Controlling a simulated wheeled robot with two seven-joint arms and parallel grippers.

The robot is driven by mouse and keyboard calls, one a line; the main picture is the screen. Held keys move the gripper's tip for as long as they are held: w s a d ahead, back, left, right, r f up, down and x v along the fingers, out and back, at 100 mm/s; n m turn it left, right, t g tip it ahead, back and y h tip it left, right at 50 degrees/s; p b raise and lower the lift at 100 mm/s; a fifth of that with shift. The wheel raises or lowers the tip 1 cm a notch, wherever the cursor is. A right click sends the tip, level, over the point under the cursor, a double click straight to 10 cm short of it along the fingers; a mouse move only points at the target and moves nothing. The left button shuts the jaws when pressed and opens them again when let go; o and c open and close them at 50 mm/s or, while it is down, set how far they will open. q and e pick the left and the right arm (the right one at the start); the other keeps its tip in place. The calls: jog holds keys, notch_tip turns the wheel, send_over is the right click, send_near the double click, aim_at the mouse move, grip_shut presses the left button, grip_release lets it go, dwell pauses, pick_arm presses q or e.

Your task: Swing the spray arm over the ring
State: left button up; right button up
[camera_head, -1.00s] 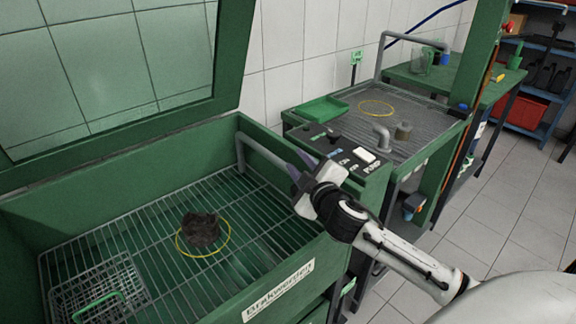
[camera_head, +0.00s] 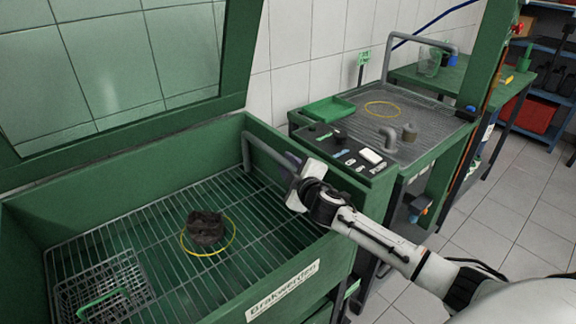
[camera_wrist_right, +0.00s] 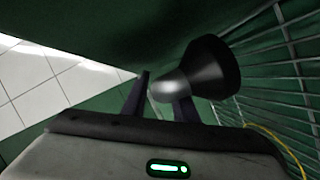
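The spray arm (camera_head: 264,151) is a grey bent pipe at the back right corner of the green wash tub. Its free end is hidden behind my right gripper (camera_head: 292,162) in the head view. In the wrist view, a dark flared nozzle with a shiny tip (camera_wrist_right: 168,91) shows at the fingers of my right gripper (camera_wrist_right: 160,100). These fingers are apart, with a gap beside the tip; contact is unclear. The yellow ring (camera_head: 233,240) lies on the tub grate around a dark brown lump (camera_head: 206,228). My left gripper is out of view.
A wire basket with a green handle (camera_head: 104,298) sits at the tub's left. The raised lid (camera_head: 244,60) stands behind. The control panel (camera_head: 345,155) is right of my gripper. A second station (camera_head: 440,118) has another yellow ring (camera_head: 382,103). The grate between is clear.

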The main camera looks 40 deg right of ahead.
jog(key=shift+c, duration=0.2)
grip_shut()
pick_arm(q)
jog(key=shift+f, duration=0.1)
pick_arm(e)
jog(key=shift+a, duration=0.1)
